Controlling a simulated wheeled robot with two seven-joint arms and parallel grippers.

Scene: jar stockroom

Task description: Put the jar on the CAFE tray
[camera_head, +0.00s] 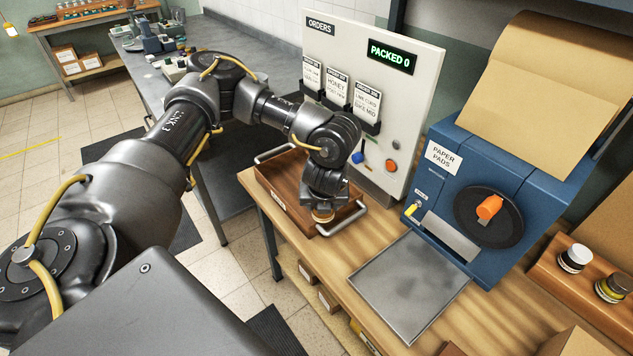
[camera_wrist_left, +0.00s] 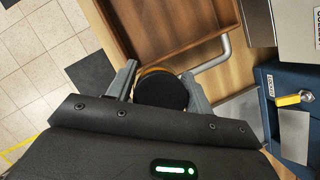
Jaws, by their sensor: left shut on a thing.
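My left gripper (camera_head: 324,203) is shut on a jar (camera_head: 322,216), of which only an amber-brown lower part shows under the fingers. In the left wrist view the jar (camera_wrist_left: 160,91) shows a round black lid between the two fingers (camera_wrist_left: 160,88). A brown wooden tray (camera_head: 277,178) with metal handles lies on the table; its label is too small to read. The jar is at the tray's near right end, close to a handle (camera_wrist_left: 214,55). I cannot tell whether it touches the tray or hangs above it. My right gripper is not in view.
A white orders panel (camera_head: 425,88) stands behind the tray. A blue paper pad machine (camera_head: 480,170) is to the right, with a grey metal plate (camera_head: 408,285) before it. A wooden holder (camera_head: 570,290) at far right bears a white-lidded jar (camera_head: 574,258) and a yellow-banded jar (camera_head: 613,288).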

